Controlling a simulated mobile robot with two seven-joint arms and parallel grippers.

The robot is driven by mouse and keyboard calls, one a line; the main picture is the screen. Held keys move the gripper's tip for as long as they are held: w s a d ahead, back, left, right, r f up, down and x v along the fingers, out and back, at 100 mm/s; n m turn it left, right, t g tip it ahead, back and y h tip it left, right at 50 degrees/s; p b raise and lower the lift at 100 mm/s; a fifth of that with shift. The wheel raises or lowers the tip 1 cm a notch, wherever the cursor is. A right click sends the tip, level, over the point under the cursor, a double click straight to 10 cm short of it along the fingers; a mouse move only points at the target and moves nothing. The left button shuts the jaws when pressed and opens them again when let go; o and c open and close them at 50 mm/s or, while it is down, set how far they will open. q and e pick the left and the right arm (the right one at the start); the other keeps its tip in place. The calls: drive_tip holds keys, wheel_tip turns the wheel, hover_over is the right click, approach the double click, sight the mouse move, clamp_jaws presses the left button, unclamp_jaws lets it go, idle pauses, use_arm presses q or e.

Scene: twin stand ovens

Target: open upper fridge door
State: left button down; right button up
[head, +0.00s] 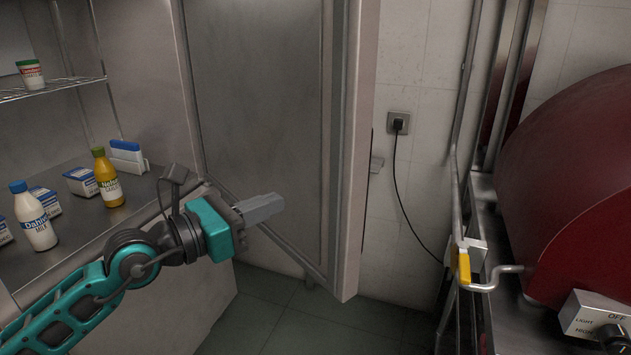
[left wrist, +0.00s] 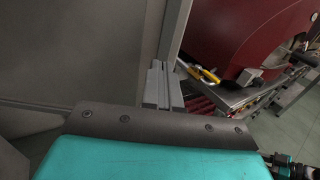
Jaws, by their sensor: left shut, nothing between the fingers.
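The upper fridge door (head: 262,90) stands swung open, its grey inner panel facing me and its thick edge towards the right in the head view. The fridge interior, with its metal shelf (head: 95,215), shows at the left. My left gripper (head: 280,203) is shut and empty, in front of the lower part of the door's inner side. I cannot tell whether it touches the door. In the left wrist view the closed fingers (left wrist: 158,85) point towards the door edge, and the door panel (left wrist: 80,45) fills the left. My right gripper is not in view.
Bottles and cartons, including a yellow bottle (head: 107,178) and a white bottle (head: 34,216), stand on the shelf. A red oven (head: 575,190) with a metal rail and yellow-handled valve (head: 463,266) is at the right. A socket (head: 398,122) with a cable is on the wall. Green floor tiles (head: 290,320) below are clear.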

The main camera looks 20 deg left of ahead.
sight(330, 181)
use_arm(q)
drive_tip(key=p+x, duration=0.1)
drive_tip(key=x, duration=0.7)
drive_tip(key=shift+w+d, duration=0.2)
drive_tip(key=shift+w, duration=0.1)
drive_tip(key=shift+w+d, duration=0.3)
drive_tip(key=shift+w, duration=0.15)
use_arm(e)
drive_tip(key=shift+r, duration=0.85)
